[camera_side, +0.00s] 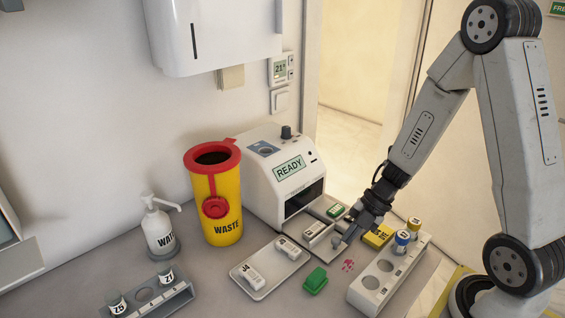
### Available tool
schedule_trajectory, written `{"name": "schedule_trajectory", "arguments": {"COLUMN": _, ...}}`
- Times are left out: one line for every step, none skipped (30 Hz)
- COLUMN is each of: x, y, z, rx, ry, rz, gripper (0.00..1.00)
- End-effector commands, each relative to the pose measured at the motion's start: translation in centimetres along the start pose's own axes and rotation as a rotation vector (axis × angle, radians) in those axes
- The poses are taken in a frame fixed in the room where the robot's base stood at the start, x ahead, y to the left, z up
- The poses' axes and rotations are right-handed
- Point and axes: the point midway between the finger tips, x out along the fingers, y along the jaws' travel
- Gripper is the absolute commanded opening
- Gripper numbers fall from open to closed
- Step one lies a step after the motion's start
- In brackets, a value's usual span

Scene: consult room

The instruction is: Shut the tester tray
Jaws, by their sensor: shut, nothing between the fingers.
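The white tester (285,175) stands against the wall with a screen reading "READY" and a dark opening low on its front. Its grey tester tray (325,216) sticks out from below that opening, toward my gripper. My gripper (341,244) is shut and empty, pointing down at the tray's outer end. I cannot tell whether the fingertips touch the tray. My gripper and wrist hide part of the tray's outer end.
A white plate (258,293) with two cassettes and a green block (315,280) lie in front. A vial rack (365,293) and a yellow box (378,236) are close on the right. A yellow waste bin (222,205) and pump bottle (158,230) stand left.

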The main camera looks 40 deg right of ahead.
Motion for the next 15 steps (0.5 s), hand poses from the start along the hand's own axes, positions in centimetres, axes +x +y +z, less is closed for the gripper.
{"name": "schedule_trajectory", "arguments": {"x": 0.2, "y": 0.6, "z": 0.3, "rx": -0.003, "ry": 0.000, "rz": -0.001, "gripper": 0.00}}
{"name": "schedule_trajectory", "arguments": {"x": 0.3, "y": 1.0, "z": 0.5, "rx": -0.003, "ry": 0.000, "rz": -0.001, "gripper": 0.00}}
{"name": "schedule_trajectory", "arguments": {"x": 0.5, "y": 1.6, "z": 0.7, "rx": -0.004, "ry": 0.000, "rz": -0.001, "gripper": 0.00}}
{"name": "schedule_trajectory", "arguments": {"x": 0.6, "y": 2.0, "z": 0.9, "rx": -0.004, "ry": 0.000, "rz": -0.001, "gripper": 0.00}}
{"name": "schedule_trajectory", "arguments": {"x": 0.7, "y": 2.4, "z": 1.1, "rx": -0.005, "ry": 0.001, "rz": -0.001, "gripper": 0.00}}
{"name": "schedule_trajectory", "arguments": {"x": 0.8, "y": 2.9, "z": 1.4, "rx": -0.004, "ry": 0.000, "rz": -0.001, "gripper": 0.00}}
{"name": "schedule_trajectory", "arguments": {"x": 0.9, "y": 3.3, "z": 1.6, "rx": -0.004, "ry": 0.000, "rz": 0.000, "gripper": 0.00}}
{"name": "schedule_trajectory", "arguments": {"x": 1.0, "y": 3.7, "z": 1.7, "rx": -0.003, "ry": 0.001, "rz": 0.000, "gripper": 0.00}}
{"name": "schedule_trajectory", "arguments": {"x": 1.2, "y": 4.2, "z": 2.0, "rx": -0.003, "ry": 0.001, "rz": -0.001, "gripper": 0.00}}
{"name": "schedule_trajectory", "arguments": {"x": 1.3, "y": 4.7, "z": 2.1, "rx": -0.004, "ry": 0.001, "rz": -0.001, "gripper": 0.00}}
{"name": "schedule_trajectory", "arguments": {"x": 1.4, "y": 5.0, "z": 2.3, "rx": -0.004, "ry": 0.001, "rz": -0.001, "gripper": 0.00}}
{"name": "schedule_trajectory", "arguments": {"x": 1.5, "y": 5.5, "z": 2.6, "rx": -0.004, "ry": 0.001, "rz": -0.001, "gripper": 0.00}}
{"name": "schedule_trajectory", "arguments": {"x": 1.6, "y": 5.9, "z": 2.8, "rx": -0.002, "ry": 0.002, "rz": -0.001, "gripper": 0.00}}
{"name": "schedule_trajectory", "arguments": {"x": 1.7, "y": 6.3, "z": 2.9, "rx": -0.003, "ry": 0.001, "rz": 0.000, "gripper": 0.00}}
{"name": "schedule_trajectory", "arguments": {"x": 1.8, "y": 6.7, "z": 3.1, "rx": -0.002, "ry": 0.001, "rz": 0.000, "gripper": 0.00}}
